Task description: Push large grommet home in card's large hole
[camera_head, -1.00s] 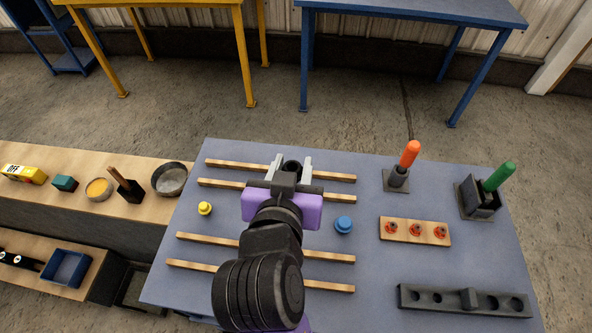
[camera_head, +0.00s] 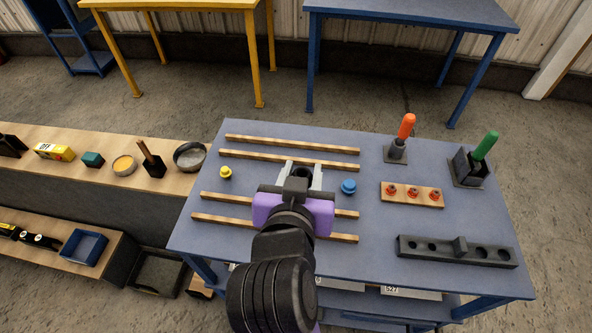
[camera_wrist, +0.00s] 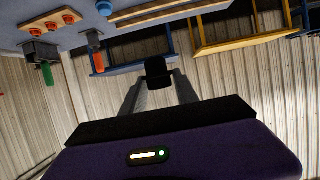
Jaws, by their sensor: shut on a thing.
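My gripper (camera_head: 302,169) is over the blue-grey bench top, between the upper and lower pairs of wooden strips. Its two grey fingers are shut on a dark round piece, apparently the large grommet (camera_head: 301,176). In the wrist view the grommet (camera_wrist: 158,71) is a black shape between the fingertips, seen against the wall. The grommet seems held above the bench; its exact height is hard to tell. I cannot make out a card or its large hole in either view; my arm hides part of the bench.
A yellow knob (camera_head: 225,172) and a blue knob (camera_head: 348,187) stand either side of my gripper. To the right are a wooden block with red pieces (camera_head: 413,195), a black holed bar (camera_head: 440,249), and orange-handled (camera_head: 406,127) and green-handled (camera_head: 486,145) tools. A wooden side bench (camera_head: 60,175) is left.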

